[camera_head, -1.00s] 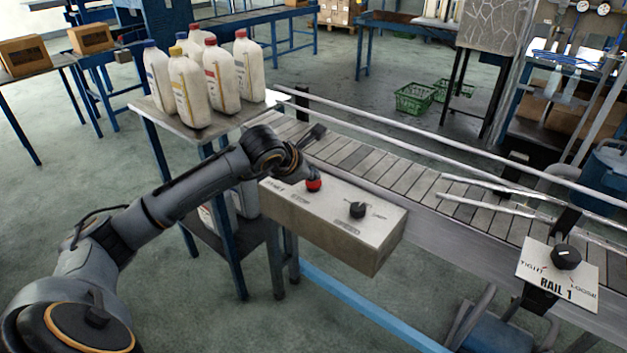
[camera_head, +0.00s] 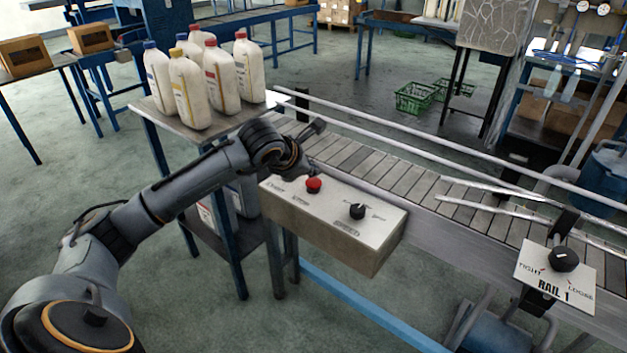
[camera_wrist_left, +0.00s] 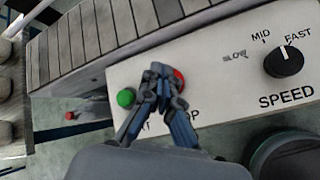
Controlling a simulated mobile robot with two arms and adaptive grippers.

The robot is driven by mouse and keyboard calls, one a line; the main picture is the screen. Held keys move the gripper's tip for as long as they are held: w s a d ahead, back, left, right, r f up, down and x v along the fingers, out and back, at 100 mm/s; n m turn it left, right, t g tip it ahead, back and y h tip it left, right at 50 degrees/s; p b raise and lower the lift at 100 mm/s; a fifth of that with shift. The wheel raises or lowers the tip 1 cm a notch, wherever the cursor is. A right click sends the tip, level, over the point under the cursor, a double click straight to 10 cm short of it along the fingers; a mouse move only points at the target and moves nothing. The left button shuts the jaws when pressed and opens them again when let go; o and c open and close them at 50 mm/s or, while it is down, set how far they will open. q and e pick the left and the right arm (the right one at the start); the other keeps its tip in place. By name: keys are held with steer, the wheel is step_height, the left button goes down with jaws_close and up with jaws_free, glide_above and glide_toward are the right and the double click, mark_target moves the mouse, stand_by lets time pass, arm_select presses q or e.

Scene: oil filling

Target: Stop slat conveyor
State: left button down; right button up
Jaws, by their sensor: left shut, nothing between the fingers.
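The slat conveyor (camera_head: 385,170) runs from the middle toward the lower right in the head view. Its control box (camera_head: 325,233) stands at its near side, with a red stop button (camera_head: 314,185) and a black speed knob (camera_head: 357,211). In the left wrist view, a green button (camera_wrist_left: 126,98) and the red button (camera_wrist_left: 179,77) flank my left gripper (camera_wrist_left: 160,70). Its fingers are shut and empty, in front of the panel, and cover part of the red button. I cannot tell whether they touch it. The speed knob (camera_wrist_left: 283,60) points toward FAST. My right gripper is not in view.
Several capped bottles (camera_head: 205,85) stand on a side table (camera_head: 150,108) left of the conveyor. A rail knob plate (camera_head: 540,277) marked RAIL 1 is at the lower right. Metal guide rails (camera_head: 430,155) run above the slats.

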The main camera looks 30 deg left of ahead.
mark_target(312, 183)
arm_select(q)
steer(key=shift+r+p, duration=1.3)
steer(key=shift+r, duration=1.25)
